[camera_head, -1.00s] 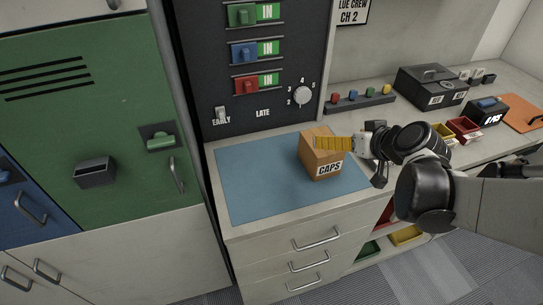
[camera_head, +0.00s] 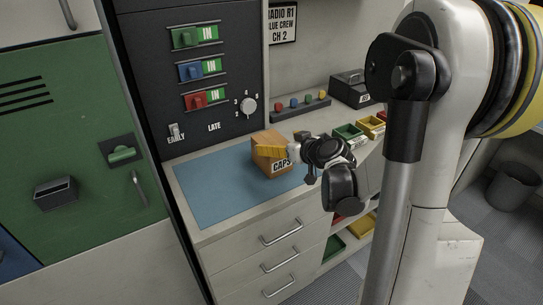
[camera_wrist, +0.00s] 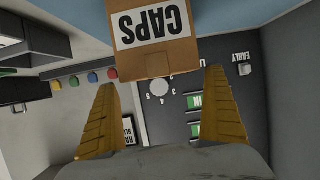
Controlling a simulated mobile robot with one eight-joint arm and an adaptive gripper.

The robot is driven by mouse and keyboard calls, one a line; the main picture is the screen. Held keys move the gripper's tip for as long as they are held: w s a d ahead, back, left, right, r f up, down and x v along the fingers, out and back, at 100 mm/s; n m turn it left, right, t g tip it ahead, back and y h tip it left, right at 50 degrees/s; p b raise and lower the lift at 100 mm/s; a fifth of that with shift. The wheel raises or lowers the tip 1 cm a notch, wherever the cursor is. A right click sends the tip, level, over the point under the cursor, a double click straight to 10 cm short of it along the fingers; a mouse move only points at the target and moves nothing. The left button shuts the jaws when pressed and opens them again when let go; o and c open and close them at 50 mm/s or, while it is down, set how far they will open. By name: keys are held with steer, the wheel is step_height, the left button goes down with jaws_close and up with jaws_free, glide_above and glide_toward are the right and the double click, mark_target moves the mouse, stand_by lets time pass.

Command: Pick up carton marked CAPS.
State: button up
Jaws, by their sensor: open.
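The brown carton marked CAPS (camera_head: 264,165) stands upright on the blue mat (camera_head: 208,192) on the counter. In the wrist view the carton (camera_wrist: 155,62) appears upside down at the top, its white label readable and its upper edge cut off. My gripper (camera_head: 258,150) is at the carton's upper part in the head view, one yellow finger visible across it. In the wrist view my gripper (camera_wrist: 160,78) is open, with a yellow finger toward each side of the carton. I cannot tell whether either finger touches it.
A dark panel with switches and a dial (camera_head: 248,106) rises behind the mat. A rack of coloured knobs (camera_head: 301,103) and small bins (camera_head: 349,133) lie to the right. Green lockers (camera_head: 75,130) stand left. The mat's left part is clear.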

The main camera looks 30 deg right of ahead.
mark_target(273, 142)
steer(key=b+x, duration=0.1)
steer(key=x, duration=0.2)
steer(key=shift+w+a+f, duration=0.2)
steer(key=shift+w+f, duration=0.05)
steer(key=shift+f, duration=0.05)
steer(key=shift+r, duration=0.1)
steer(key=c, duration=1.4)
steer(key=shift+r+p, duration=0.35)
steer(key=shift+r, duration=0.2)
steer(key=r, duration=0.1)
steer(key=r+p, duration=0.1)
steer(key=d+r+p, duration=0.1)
steer(key=r, duration=0.1)
steer(key=shift+s, duration=0.3)
steer(key=s+d+r+p, duration=0.3)
steer(key=s+d+r, duration=0.2)
steer(key=d, duration=0.4)
steer(key=shift+r, duration=0.45)
steer(key=shift+s+d, duration=0.1)
steer(key=shift+s, duration=0.05)
